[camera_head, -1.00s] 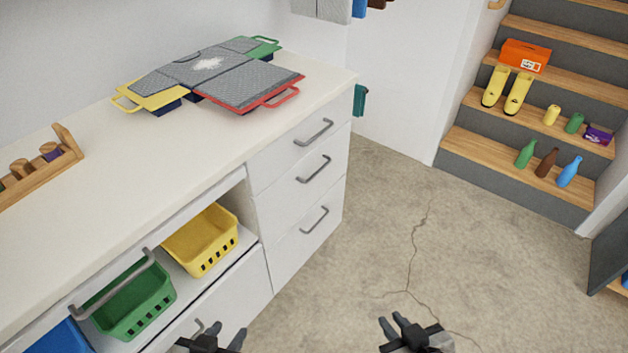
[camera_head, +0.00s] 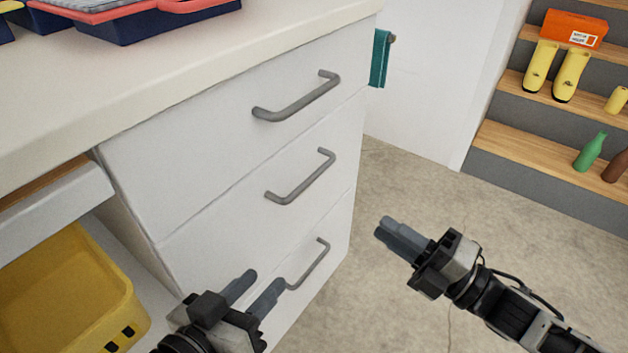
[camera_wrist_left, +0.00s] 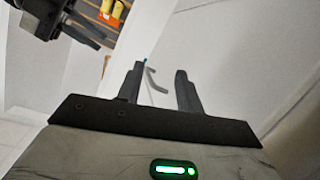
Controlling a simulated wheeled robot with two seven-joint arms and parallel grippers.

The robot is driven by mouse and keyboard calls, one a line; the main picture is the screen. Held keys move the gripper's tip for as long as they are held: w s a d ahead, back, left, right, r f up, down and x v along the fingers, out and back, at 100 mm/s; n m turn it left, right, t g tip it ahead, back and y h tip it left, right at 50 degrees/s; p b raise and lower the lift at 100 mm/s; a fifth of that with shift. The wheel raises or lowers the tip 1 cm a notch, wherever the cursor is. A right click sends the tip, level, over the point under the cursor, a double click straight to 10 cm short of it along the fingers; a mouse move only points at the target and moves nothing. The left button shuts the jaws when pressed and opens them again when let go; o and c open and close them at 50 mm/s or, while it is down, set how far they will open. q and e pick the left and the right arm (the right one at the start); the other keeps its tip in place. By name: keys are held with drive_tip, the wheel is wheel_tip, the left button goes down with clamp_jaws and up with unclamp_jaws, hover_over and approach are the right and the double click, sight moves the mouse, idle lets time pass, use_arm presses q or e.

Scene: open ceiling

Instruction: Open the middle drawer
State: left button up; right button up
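The middle drawer (camera_head: 225,222) is a white front in a stack of three and is closed. Its grey bar handle (camera_head: 300,180) is in plain view in the head view. My left gripper (camera_head: 255,290) is open and empty, below and left of that handle, in front of the lower drawer. In the left wrist view a grey handle (camera_wrist_left: 155,82) shows between the open fingers, but I cannot tell which drawer it belongs to. My right gripper (camera_head: 390,238) is to the right of the drawers, over the floor; its fingers overlap in view.
The top drawer handle (camera_head: 298,98) is above and the lower drawer handle (camera_head: 310,265) below. A yellow basket (camera_head: 65,295) sits in the open shelf at left. The white countertop (camera_head: 200,75) overhangs the drawers. The concrete floor (camera_head: 400,180) at right is clear up to the stairs.

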sight(311, 176)
drive_tip(key=b+x, duration=0.2)
drive_tip(key=x, duration=1.3)
drive_tip(key=shift+a+r, duration=0.1)
drive_tip(key=shift+a, duration=0.15)
use_arm(q)
drive_tip(key=shift+w+d+r+n+t+h, duration=0.15)
drive_tip(key=shift+d+r+n+t+h, duration=0.25)
drive_tip(key=shift+n+h, duration=0.15)
use_arm(e)
drive_tip(key=shift+w+a, duration=0.2)
clamp_jaws()
